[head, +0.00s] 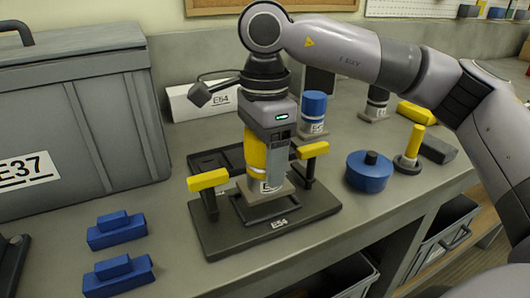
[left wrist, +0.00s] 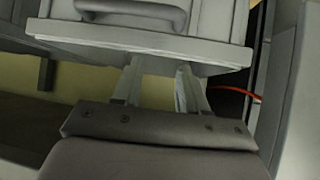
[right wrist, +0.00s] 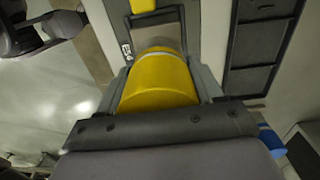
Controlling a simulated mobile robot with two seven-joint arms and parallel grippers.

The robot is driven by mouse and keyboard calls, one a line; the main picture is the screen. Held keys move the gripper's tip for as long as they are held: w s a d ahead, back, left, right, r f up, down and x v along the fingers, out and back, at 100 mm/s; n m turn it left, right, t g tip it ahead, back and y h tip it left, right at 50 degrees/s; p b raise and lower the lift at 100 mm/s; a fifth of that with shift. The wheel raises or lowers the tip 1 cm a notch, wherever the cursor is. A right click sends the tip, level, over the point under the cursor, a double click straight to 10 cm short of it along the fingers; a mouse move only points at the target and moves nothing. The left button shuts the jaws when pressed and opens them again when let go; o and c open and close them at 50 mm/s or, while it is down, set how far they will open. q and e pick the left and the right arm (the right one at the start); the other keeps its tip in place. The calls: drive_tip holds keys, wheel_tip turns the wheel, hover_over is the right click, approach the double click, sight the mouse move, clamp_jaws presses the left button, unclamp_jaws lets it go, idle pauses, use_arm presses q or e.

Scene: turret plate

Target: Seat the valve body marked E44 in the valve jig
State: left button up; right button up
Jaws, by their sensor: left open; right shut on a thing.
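My right gripper (head: 268,165) points down and is shut on a yellow valve body (head: 256,152) with a grey base. Its tag begins with E; the rest is unreadable. The valve body stands upright over the middle of a dark jig (head: 225,238) tagged E54, between two posts with yellow clamp bars (head: 208,180) (head: 312,150). I cannot tell whether its base touches the jig. In the right wrist view the yellow body (right wrist: 158,82) sits between the fingers. My left gripper (left wrist: 158,85) is open and empty, under a grey ledge in the left wrist view.
A grey bin (head: 110,125) marked E37 and two blue stepped blocks (head: 118,232) (head: 118,279) are left. Behind and right stand a blue valve body (head: 314,104), a dark-topped one (head: 377,103), a blue lidded pot (head: 369,175) and a yellow-handled piece (head: 415,142).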

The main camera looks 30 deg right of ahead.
drive_tip(key=shift+f+b, duration=0.35)
drive_tip(key=shift+f, duration=0.05)
idle(0.5)
drive_tip(key=shift+f, duration=0.35)
drive_tip(key=shift+f+b, duration=0.15)
drive_tip(key=shift+b, duration=0.25)
drive_tip(key=shift+f, duration=0.25)
drive_tip(key=shift+f+b, duration=0.35)
drive_tip(key=shift+b, duration=0.15)
idle(1.0)
drive_tip(key=o, duration=1.6)
